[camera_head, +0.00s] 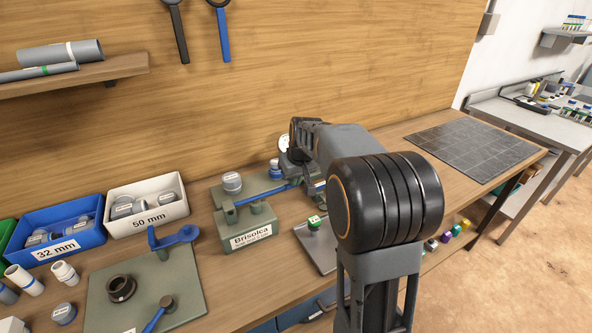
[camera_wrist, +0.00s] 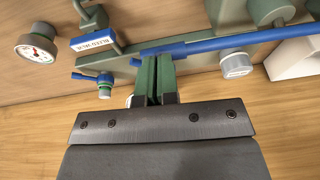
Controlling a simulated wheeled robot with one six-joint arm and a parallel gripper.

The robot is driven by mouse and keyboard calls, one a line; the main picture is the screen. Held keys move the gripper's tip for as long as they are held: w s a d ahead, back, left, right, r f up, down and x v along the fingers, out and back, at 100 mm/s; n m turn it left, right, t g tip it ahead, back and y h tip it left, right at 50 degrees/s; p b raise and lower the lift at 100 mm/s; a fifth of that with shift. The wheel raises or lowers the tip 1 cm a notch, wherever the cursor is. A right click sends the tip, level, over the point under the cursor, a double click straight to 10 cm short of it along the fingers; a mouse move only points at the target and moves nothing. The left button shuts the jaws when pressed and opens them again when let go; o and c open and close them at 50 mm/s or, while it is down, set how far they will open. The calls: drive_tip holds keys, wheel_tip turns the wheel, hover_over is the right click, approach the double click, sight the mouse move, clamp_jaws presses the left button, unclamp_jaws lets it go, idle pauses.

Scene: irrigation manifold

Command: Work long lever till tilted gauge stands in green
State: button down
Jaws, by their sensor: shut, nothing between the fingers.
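The long blue lever (camera_wrist: 215,47) runs across the wrist view, and part of it shows in the head view (camera_head: 268,192) on a grey-green manifold block. My gripper (camera_wrist: 157,60) is shut and empty, its green fingertips at the lever near its left part; I cannot tell whether they touch it. The round gauge (camera_wrist: 37,46) is at the left of the wrist view, tilted, with a white face and red and green marks; its needle is too small to read.
A small blue-handled valve (camera_wrist: 93,77) and a hanging blue-framed tag (camera_wrist: 92,41) are near the gauge. The "Brisolca" block (camera_head: 248,240), a blue bin (camera_head: 50,250) and a white bin (camera_head: 160,218) stand left of my arm. A dark mat (camera_head: 470,150) lies clear at right.

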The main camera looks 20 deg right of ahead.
drive_tip(key=shift+f+b, duration=0.4)
drive_tip(key=shift+f, duration=0.55)
drive_tip(key=shift+s+f, duration=0.1)
drive_tip(key=shift+f, duration=0.15)
drive_tip(key=shift+d, duration=0.1)
wheel_tip(320, 180, up, 5)
drive_tip(key=p, duration=0.3)
drive_tip(key=shift+d+f, duration=0.1)
drive_tip(key=shift+f, duration=0.1)
drive_tip(key=d+v, duration=0.1)
drive_tip(key=v, duration=0.9)
drive_tip(key=shift+w+d+r, duration=0.2)
drive_tip(key=shift+d, duration=0.15)
